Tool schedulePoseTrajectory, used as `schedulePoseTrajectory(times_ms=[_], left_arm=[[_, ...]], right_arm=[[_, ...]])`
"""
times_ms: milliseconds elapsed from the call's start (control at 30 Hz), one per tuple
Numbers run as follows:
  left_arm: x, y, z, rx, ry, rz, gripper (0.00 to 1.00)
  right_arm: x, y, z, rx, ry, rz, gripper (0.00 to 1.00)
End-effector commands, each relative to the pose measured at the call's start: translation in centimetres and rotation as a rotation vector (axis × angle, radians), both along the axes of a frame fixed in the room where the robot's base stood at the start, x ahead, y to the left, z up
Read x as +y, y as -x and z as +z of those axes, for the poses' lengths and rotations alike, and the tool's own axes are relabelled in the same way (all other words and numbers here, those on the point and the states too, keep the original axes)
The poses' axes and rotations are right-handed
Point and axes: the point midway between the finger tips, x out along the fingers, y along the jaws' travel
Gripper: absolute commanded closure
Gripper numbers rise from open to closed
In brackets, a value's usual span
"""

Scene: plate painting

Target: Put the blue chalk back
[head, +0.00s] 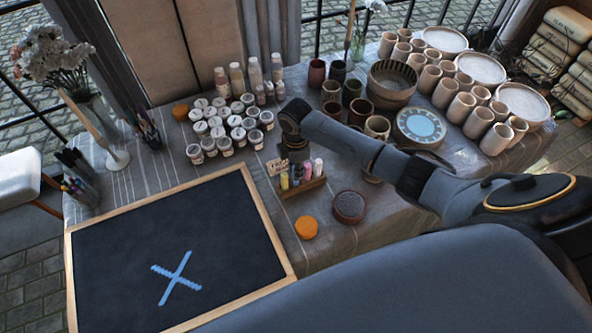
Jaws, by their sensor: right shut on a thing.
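The chalk holder (303,188), a small wooden stand with a little sign, sits on the table just right of the chalkboard. My right gripper (295,160) points down right over the holder, shut on a slim piece that looks like the blue chalk. The fingers and wrist mostly hide that piece, and I cannot tell whether it touches the holder. The chalkboard (130,240) bears a blue X (176,278). My left gripper is out of view.

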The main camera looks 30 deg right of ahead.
Motion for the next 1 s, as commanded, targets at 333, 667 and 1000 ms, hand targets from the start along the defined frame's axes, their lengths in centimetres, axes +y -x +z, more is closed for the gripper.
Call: schedulePoseTrajectory(times_ms=[333,667,1000], left_arm=[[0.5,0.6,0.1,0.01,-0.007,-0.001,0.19],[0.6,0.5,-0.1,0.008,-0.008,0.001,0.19],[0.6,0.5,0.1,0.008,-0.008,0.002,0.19]], right_arm=[[0.0,0.0,-1.4,-0.002,0.002,0.0,1.0],[0.0,0.1,-1.7,-0.001,0.002,0.0,0.59],[-0.1,0.0,-1.1,-0.002,0.002,0.0,0.59]])
